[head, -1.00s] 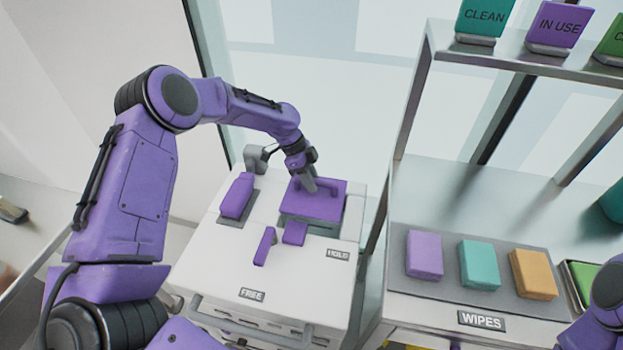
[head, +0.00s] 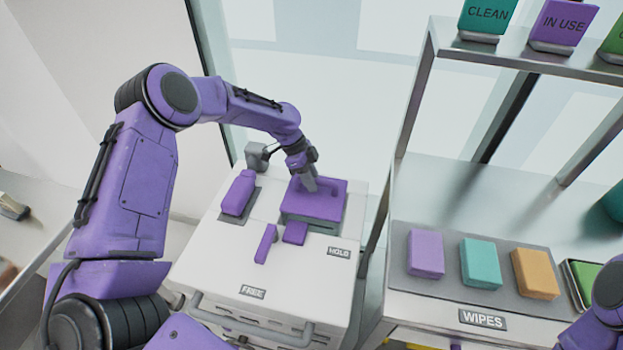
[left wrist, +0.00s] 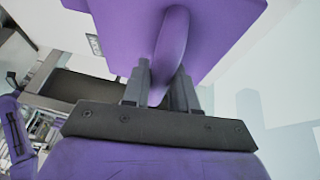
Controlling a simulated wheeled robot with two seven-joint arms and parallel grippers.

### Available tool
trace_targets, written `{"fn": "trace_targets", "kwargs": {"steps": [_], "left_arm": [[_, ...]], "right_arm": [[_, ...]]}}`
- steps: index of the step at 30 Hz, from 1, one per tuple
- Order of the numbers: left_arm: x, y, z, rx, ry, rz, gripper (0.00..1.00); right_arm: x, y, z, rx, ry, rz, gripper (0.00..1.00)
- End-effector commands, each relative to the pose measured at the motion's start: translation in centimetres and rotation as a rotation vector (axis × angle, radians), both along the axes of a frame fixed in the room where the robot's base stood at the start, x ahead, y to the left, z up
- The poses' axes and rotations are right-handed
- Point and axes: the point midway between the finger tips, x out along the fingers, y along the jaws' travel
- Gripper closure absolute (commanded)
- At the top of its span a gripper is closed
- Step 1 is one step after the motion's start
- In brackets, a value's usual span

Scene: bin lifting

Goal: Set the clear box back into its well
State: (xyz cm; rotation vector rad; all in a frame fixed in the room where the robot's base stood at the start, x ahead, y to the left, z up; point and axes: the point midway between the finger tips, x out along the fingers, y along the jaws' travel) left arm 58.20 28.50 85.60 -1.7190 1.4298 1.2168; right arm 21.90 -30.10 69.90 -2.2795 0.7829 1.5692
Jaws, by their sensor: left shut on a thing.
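My left gripper (head: 312,184) is shut on the upright handle of a purple-topped piece (head: 325,207) at the back right of the white cart. In the left wrist view the handle (left wrist: 168,50) passes between the two fingers (left wrist: 160,88), in front of a flat purple slab (left wrist: 225,30). A grey recess edge (head: 330,228) shows below the piece's front. I cannot tell whether the piece is seated or just above the recess. No clear walls can be made out. My right gripper is out of view.
The white cart (head: 205,262) also holds a purple block (head: 239,193) in a grey recess, a slim purple piece (head: 265,244) and a small purple block (head: 295,233). A metal shelf unit (head: 402,110) with wipes (head: 426,254) stands close on the right.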

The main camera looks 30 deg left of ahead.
Motion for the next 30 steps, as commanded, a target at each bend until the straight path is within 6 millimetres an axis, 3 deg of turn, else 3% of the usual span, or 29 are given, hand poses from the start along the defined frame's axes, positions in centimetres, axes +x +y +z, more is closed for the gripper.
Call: {"fn": "trace_targets", "kwargs": {"steps": [8,9,11,22,30], "left_arm": [[0.0,0.0,-0.1,-0.001,-0.002,0.0,1.0],[0.0,0.0,-0.1,-0.001,-0.002,0.0,0.63],[0.0,0.0,-0.1,-0.001,-0.002,0.0,0.44],[0.0,0.3,0.5,0.001,-0.003,0.001,0.43],[0.0,2.9,6.0,-0.001,-0.006,0.002,0.43]], "right_arm": [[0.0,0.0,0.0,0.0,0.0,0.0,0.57],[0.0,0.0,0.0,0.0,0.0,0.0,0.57],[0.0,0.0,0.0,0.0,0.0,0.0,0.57],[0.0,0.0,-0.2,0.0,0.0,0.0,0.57],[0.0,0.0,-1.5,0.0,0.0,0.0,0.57]]}}
